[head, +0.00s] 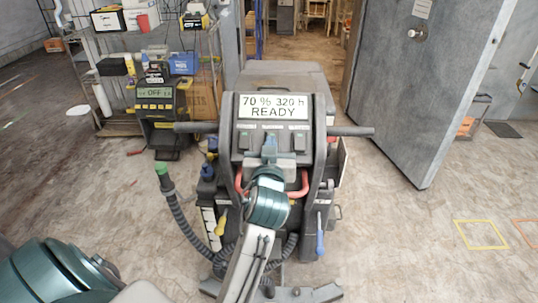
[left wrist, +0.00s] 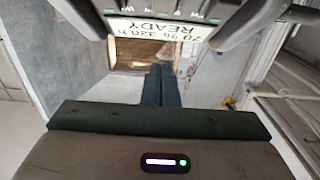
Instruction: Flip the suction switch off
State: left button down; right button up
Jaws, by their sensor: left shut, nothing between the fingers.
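The floor machine's dark console (head: 270,122) stands in the middle of the head view. Its display (head: 273,107) reads "70 % 320 h READY" and shows upside down in the left wrist view (left wrist: 150,30). Dark switches (head: 244,139) (head: 300,141) sit below the display. Their labels are too small to read, so I cannot tell which one is the suction switch. My left gripper (head: 269,143) is in front of the middle of the switch row and hides what is behind it. Its fingers (left wrist: 162,85) are together and empty. Contact with a switch cannot be told. My right gripper is not in view.
Handlebars (head: 350,131) stick out on both sides of the console. Red tubing (head: 240,184) curves below it. A hose with a green end (head: 162,168) stands at left. A charger (head: 155,95) reading "OFF" is behind. A grey door (head: 425,85) stands at right.

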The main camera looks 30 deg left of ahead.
pick_arm(q)
jog(key=s, duration=0.1)
jog(key=s+d+r, duration=0.1)
jog(key=s+d, duration=0.1)
jog(key=shift+s+r, duration=0.15)
jog(key=shift+s, duration=0.25)
jog(key=shift+s, duration=0.1)
